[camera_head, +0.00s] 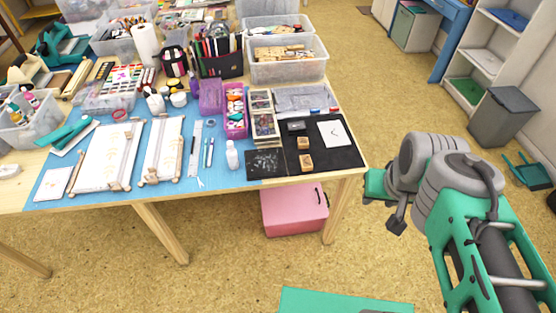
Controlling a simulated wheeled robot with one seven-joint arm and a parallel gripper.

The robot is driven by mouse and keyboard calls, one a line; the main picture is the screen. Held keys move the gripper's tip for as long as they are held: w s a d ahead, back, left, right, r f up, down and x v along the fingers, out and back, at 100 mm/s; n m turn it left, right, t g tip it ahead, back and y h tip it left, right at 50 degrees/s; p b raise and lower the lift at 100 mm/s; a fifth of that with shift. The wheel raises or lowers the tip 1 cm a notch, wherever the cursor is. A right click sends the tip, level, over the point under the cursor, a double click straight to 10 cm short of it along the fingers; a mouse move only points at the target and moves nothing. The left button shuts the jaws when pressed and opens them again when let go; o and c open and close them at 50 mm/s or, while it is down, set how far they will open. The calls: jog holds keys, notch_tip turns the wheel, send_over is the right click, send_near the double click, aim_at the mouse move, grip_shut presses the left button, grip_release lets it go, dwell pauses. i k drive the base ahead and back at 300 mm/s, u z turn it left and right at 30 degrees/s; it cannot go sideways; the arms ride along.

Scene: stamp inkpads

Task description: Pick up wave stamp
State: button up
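Two small wooden stamp blocks lie on the black mat (349,156) at the table's right front corner. The farther stamp (303,142) is near the mat's middle, and the nearer stamp (305,161) is close to its front edge. Both show dark marks on top, too small to tell which is the wave. A dark inkpad (296,125) lies behind them. My gripper (397,222) appears as a small dark part below the arm's wrist, off the table, right of and apart from the stamps. Its fingers cannot be made out.
A white sheet (335,134) with a small mark lies on the mat. Clear bins (287,72) crowd the back. A pink box (294,210) sits under the table.

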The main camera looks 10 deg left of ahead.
aim_at(306, 163)
jog(key=u, duration=1.15)
jog(key=i, duration=1)
jog(key=u, duration=0.95)
